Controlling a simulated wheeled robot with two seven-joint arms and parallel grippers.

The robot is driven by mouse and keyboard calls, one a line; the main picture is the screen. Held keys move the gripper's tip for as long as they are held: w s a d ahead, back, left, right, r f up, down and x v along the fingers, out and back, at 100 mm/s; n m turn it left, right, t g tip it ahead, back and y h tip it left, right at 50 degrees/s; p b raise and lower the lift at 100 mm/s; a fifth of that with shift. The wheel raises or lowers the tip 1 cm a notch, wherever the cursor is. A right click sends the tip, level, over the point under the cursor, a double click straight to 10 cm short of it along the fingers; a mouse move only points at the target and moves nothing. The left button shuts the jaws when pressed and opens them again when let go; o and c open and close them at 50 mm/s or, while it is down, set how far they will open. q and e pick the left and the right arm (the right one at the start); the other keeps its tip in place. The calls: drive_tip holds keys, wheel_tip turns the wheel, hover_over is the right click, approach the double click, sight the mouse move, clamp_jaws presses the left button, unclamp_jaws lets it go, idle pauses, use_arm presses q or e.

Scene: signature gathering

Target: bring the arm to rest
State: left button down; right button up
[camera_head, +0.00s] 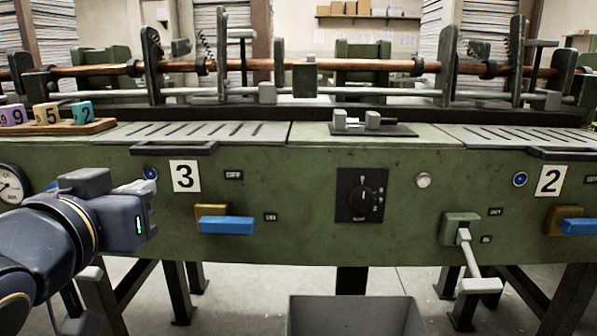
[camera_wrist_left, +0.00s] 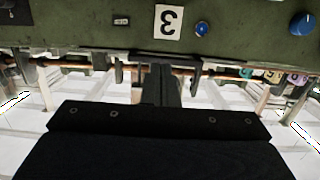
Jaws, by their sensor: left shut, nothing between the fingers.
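My left arm comes in from the left in the head view. Its gripper (camera_head: 147,188) is in front of the green machine's front panel (camera_head: 310,170), just left of the number 3 plate (camera_head: 185,176). The fingers look closed and empty. In the left wrist view, the gripper's dark fingers (camera_wrist_left: 161,85) are together at the centre, with the number 3 plate (camera_wrist_left: 168,21) upside down above them. I cannot tell the exact gap between the gripper and the panel. My right gripper is in neither view.
A blue lever (camera_head: 227,225) sits right of the gripper. A dial (camera_head: 361,196) and a grey lever (camera_head: 468,255) are further right. Numbered blocks (camera_head: 47,113) stand on a wooden tray (camera_head: 75,129) at the left. A grey bin (camera_head: 355,315) is on the floor in front.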

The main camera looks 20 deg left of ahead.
use_arm(q)
wheel_tip(320, 180, down, 14)
drive_tip(key=d+g+h+p, duration=0.1)
drive_tip(key=g+h+p, duration=0.1)
drive_tip(key=g, duration=0.2)
drive_tip(key=s+d+f+g+h+p, duration=0.1)
drive_tip(key=s+d+f+g+h, duration=0.15)
drive_tip(key=f, duration=0.55)
drive_tip(key=s+d+f+g+h+p, duration=0.2)
drive_tip(key=s+d+f+g, duration=0.15)
drive_tip(key=f, duration=0.35)
wheel_tip(320, 180, up, 37)
drive_tip(key=s+d+p, duration=0.1)
drive_tip(key=p, duration=3.6)
drive_tip(key=shift+s+d+m+h+p, duration=0.2)
drive_tip(key=shift+d+m+h+p, duration=0.1)
drive_tip(key=shift+m+h, duration=0.1)
drive_tip(key=shift+f, duration=0.1)
